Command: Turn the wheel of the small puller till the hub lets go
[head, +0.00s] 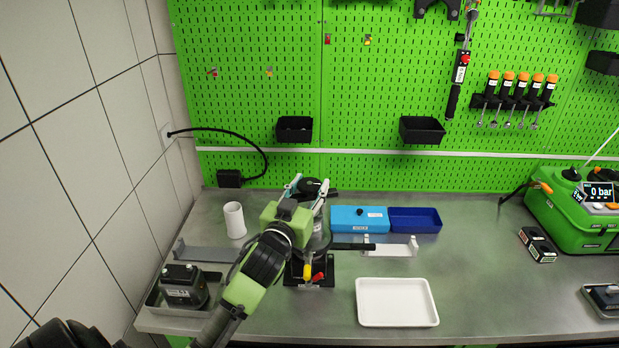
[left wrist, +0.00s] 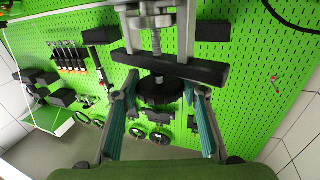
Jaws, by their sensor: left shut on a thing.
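The small puller shows close up in the left wrist view, with a threaded spindle (left wrist: 156,42), a dark crossbar (left wrist: 185,68) and a round black wheel (left wrist: 160,91). My left gripper (left wrist: 162,93) has its two teal fingers on opposite sides of the wheel, shut on it. In the head view my left gripper (head: 308,187) is at the top of the puller, and the black wheel shows between its fingers. The puller stands over a black base (head: 323,283) with a yellow and a red part. My wrist hides much of the puller. The hub cannot be made out. My right gripper is not in view.
A white cup (head: 234,220) stands left of the puller. A blue box (head: 359,219) and an open dark blue bin (head: 415,220) lie behind right. A white tray (head: 397,302) is at front right. A black device (head: 184,286) sits at front left, near the tiled wall.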

